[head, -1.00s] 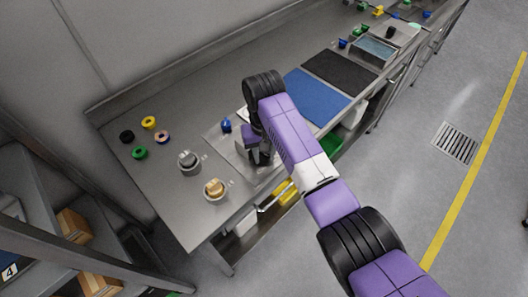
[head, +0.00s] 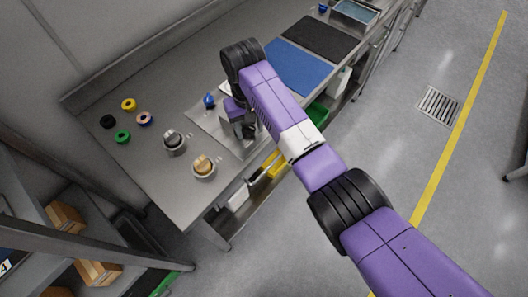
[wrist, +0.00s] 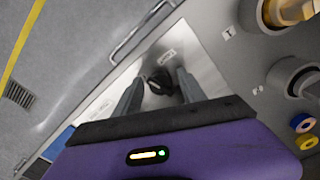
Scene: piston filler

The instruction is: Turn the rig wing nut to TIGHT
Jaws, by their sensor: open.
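My gripper (wrist: 158,80) is open, with its two grey fingers pointing down at a pale metal plate (wrist: 204,70). A dark, rounded part (wrist: 160,84) shows between the fingertips in the wrist view, with a gap on each side; it looks like the rig wing nut, but its wings and setting are too dark to read. A small printed label (wrist: 167,54) lies on the plate beside it. In the head view my gripper (head: 247,130) is low over the plate (head: 205,120), and the arm hides most of the nut.
A grey knob (head: 174,143) and a brass knob (head: 203,167) sit in round mounts left of the plate. A blue part (head: 209,100) stands behind it. Several coloured rings (head: 123,136) lie farther left. A blue mat (head: 298,70) lies to the right.

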